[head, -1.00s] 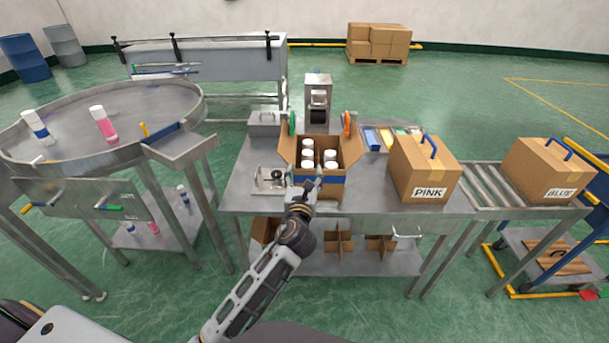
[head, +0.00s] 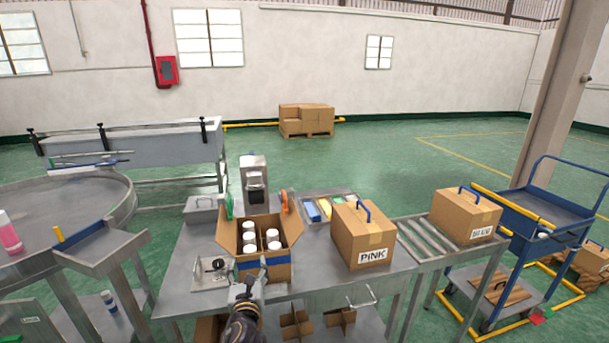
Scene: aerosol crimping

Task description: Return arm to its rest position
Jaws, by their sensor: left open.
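My left gripper (head: 254,284) is at the bottom of the head view, in front of the open cardboard box (head: 276,272) on the steel table. It is open, and nothing shows between its fingers. Its tips overlap the box's front face in the picture; I cannot tell whether they touch it. My left arm (head: 241,327) rises from the bottom edge, mostly out of frame. The box holds several white-capped cans (head: 249,238) standing upright. My right gripper is not in view.
A closed PINK box (head: 361,238) stands right of the open box. The crimping machine (head: 254,178) stands behind the open box. A round table (head: 85,200) is at left, a blue cart (head: 540,215) at right.

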